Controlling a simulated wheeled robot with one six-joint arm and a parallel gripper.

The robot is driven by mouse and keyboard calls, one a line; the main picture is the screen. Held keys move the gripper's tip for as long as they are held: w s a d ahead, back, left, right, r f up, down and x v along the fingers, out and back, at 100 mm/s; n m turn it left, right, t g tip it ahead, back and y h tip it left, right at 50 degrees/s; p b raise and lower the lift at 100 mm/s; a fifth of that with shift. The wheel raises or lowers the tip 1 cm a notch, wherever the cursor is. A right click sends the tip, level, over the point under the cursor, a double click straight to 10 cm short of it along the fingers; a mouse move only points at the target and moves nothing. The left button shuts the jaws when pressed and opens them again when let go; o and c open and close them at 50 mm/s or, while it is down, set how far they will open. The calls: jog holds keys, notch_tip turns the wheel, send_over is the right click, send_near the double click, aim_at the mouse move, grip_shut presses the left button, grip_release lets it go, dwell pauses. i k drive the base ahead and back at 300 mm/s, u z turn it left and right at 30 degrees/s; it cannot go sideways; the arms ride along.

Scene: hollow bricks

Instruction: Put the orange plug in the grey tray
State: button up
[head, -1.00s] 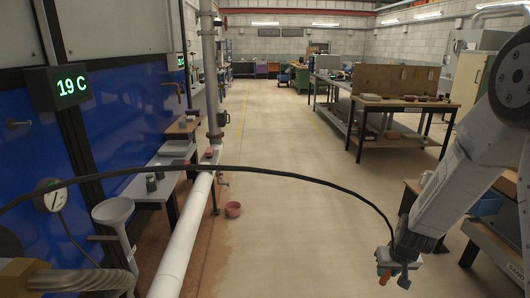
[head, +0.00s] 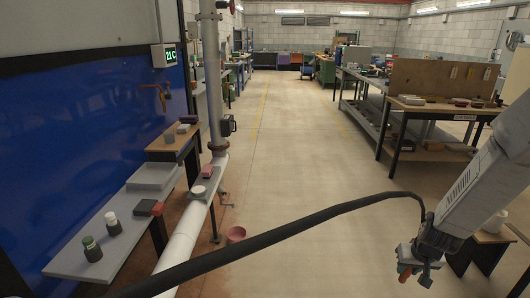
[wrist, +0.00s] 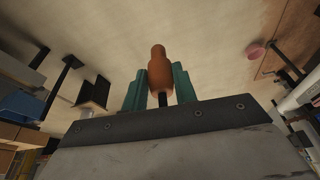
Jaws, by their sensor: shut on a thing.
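My gripper (head: 414,270) is at the lower right of the head view, above the floor and well apart from the left bench. In the wrist view its two teal fingers (wrist: 159,76) are shut on the orange plug (wrist: 157,58), a rounded piece that sticks out past the fingertips. The plug also shows small in the head view (head: 404,271). A flat, light grey, tray-like thing (head: 153,177) lies on the left bench in the head view and looks like the grey tray. I cannot see clearly into it.
A black hose (head: 300,218) crosses the view. The middle floor is clear around a pink bowl (head: 236,234).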

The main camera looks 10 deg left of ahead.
aim_at(154, 175)
jog(key=i, duration=1.85)
jog(key=u, duration=2.15)
